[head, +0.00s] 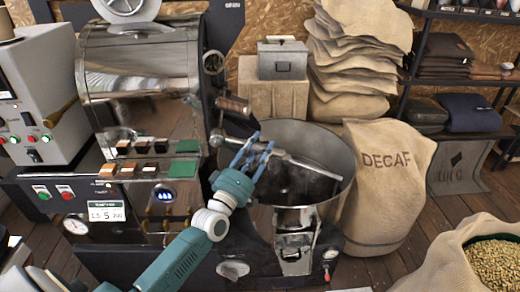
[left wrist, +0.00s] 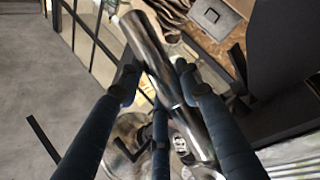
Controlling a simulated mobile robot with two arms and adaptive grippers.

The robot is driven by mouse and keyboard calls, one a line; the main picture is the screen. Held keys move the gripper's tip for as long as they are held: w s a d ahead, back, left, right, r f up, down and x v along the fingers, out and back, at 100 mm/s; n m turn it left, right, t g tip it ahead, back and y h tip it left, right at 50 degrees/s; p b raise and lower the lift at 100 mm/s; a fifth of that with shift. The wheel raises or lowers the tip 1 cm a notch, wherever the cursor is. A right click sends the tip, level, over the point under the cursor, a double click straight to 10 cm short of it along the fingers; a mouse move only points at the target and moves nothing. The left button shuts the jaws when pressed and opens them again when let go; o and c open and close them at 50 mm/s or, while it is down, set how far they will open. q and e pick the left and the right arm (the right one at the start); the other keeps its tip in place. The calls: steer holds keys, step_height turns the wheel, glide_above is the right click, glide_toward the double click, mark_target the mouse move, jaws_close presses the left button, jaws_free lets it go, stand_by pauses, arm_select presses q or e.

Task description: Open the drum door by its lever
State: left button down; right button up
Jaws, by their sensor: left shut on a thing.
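The roaster's steel drum housing (head: 140,65) stands at the upper left in the head view. My right gripper is not in view.
A wooden-handled part (head: 233,104) sticks out just above the lever. A DECAF sack (head: 390,175) stands right of the bin, and an open sack of beans (head: 460,255) is at the lower right. Control boxes crowd the left. Some wooden floor (head: 385,268) is bare.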

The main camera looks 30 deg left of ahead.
arm_select(q)
steer(key=shift+r+n, duration=0.4)
steer(key=shift+r, duration=0.1)
steer(key=shift+w+d+r+n+t+y+b, duration=0.15)
steer(key=shift+r+n+t+y+b, duration=0.25)
steer(key=shift+r+n+t+y, duration=0.3)
steer(key=shift+r, duration=0.3)
steer(key=c, duration=1.1)
jaws_free()
steer(key=shift+f, duration=0.2)
steer(key=shift+s+f, duration=0.15)
steer(key=shift+s, duration=0.1)
steer(key=v, duration=1.1)
steer(key=shift+s, duration=0.3)
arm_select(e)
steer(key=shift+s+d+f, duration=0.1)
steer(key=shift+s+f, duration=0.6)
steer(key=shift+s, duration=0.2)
